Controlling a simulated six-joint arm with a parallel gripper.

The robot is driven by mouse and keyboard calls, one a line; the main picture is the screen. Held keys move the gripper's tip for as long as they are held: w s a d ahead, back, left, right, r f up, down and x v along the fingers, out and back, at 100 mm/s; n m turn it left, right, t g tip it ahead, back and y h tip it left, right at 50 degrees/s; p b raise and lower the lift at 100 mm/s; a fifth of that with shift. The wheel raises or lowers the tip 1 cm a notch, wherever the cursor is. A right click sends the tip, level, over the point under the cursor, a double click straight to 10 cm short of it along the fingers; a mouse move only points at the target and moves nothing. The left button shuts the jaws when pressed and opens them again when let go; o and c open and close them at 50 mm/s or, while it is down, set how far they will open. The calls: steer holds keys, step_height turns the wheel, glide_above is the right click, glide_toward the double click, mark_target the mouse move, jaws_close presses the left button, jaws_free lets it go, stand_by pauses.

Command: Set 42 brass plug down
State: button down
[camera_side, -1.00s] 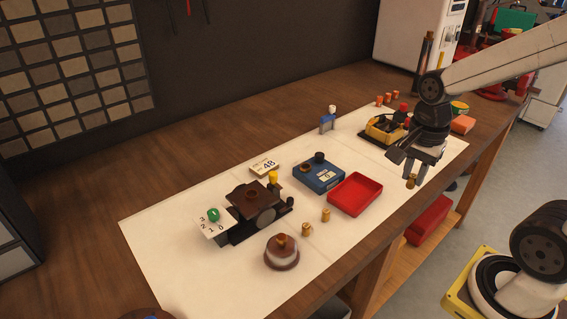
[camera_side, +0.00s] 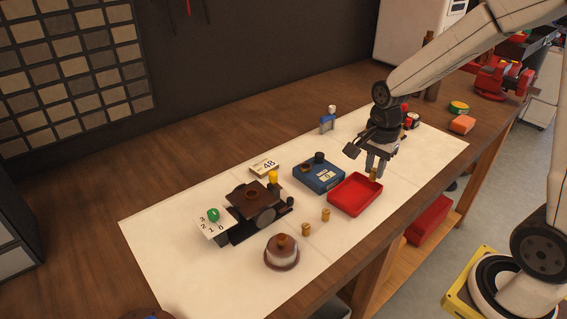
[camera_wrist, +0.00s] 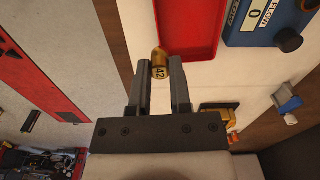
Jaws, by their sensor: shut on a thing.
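My gripper (camera_side: 376,171) is shut on the brass plug marked 42 (camera_wrist: 160,66). In the wrist view the plug sits between the two fingertips, its number facing the camera. In the side view the plug (camera_side: 373,174) shows small below the fingers, at the right end of the red tray (camera_side: 335,208). The red tray also shows in the wrist view (camera_wrist: 211,52), just beyond the plug. I cannot tell how high the plug is above the mat or the tray rim. Two other brass plugs (camera_side: 306,229) (camera_side: 325,215) stand on the white mat left of the tray.
A blue box with a 0 display (camera_side: 318,181) stands behind the tray. A dark fixture with a green knob (camera_side: 252,205), a card marked 48 (camera_side: 265,167) and a round brown-and-white piece (camera_side: 282,252) are further left. The white mat (camera_side: 170,255) has bare room at front left.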

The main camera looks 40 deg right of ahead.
glide_above(355, 196)
steer(key=shift+s+f, duration=0.2)
steer(key=shift+f, duration=1.9)
steer(key=shift+f, duration=0.1)
steer(key=shift+w+f, duration=0.25)
steer(key=shift+f, duration=1.5)
steer(key=shift+f, duration=0.15)
steer(key=c, duration=0.5)
jaws_free()
steer(key=shift+c, duration=0.2)
step_height(355, 196, up, 12)
steer(key=shift+r, duration=0.2)
